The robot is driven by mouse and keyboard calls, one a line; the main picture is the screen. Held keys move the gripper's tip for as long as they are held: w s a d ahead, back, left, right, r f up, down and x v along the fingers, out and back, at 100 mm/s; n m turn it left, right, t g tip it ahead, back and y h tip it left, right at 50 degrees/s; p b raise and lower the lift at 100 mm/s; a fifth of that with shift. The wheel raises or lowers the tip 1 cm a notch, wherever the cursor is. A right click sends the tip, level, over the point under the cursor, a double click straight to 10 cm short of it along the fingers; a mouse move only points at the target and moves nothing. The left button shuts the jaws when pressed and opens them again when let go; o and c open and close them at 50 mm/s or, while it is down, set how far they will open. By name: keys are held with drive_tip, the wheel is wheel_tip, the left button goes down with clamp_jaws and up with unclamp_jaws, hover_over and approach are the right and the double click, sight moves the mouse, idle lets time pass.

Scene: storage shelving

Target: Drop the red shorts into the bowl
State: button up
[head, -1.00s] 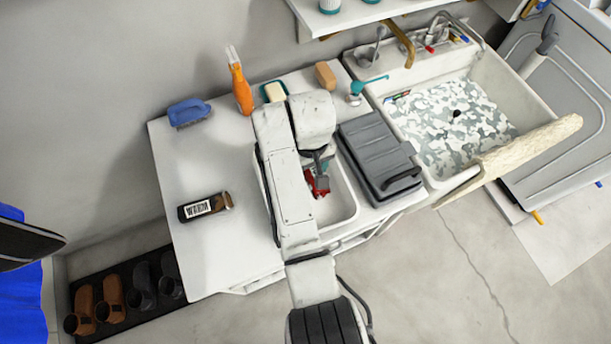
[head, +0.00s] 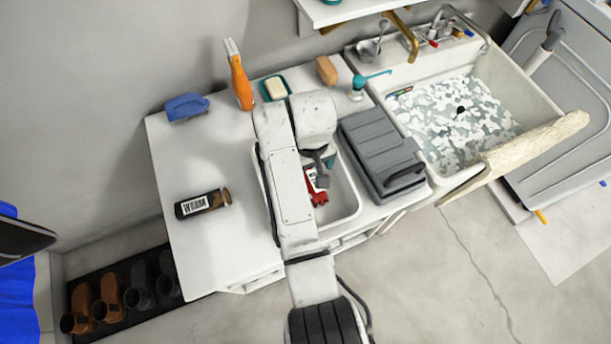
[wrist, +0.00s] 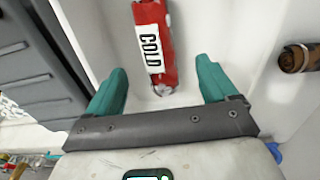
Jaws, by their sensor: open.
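A red item (wrist: 153,45) with a white label reading COLD lies in a white rectangular basin (wrist: 215,25). I cannot tell whether it is the red shorts; it looks like a slim, rolled or tubular shape. In the head view the red item (head: 317,192) shows partly past my arm, inside the basin (head: 345,211). My gripper (wrist: 160,73) is open, its teal fingers apart on either side of the red item's lower end, with nothing clamped. In the head view my gripper (head: 325,165) is over the basin, mostly hidden by the arm.
A grey lidded case (head: 376,145) stands right of the basin, and a sink (head: 545,95) lies beyond it.

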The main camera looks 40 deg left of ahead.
wheel_tip(320, 180, up, 11)
idle(0.6)
drive_tip(key=shift+f, duration=0.15)
drive_tip(key=d+f+m, duration=0.2)
drive_tip(key=d+f, duration=0.2)
drive_tip(key=d, duration=0.6)
drive_tip(key=d+f+m, duration=0.3)
drive_tip(key=d+f, duration=0.1)
drive_tip(key=d, duration=0.5)
drive_tip(key=d+f+m, duration=0.2)
drive_tip(key=d+f, duration=0.2)
drive_tip(key=d, duration=0.6)
drive_tip(key=s+d+m, duration=0.3)
drive_tip(key=s+d, duration=0.5)
drive_tip(key=d, duration=0.3)
drive_tip(key=s+d+m+t, duration=0.1)
drive_tip(key=s+d+m, duration=0.3)
drive_tip(key=s+d, duration=0.5)
drive_tip(key=shift+s+d+r, duration=0.2)
drive_tip(key=shift+d+r, duration=0.15)
drive_tip(key=shift+d, duration=0.65)
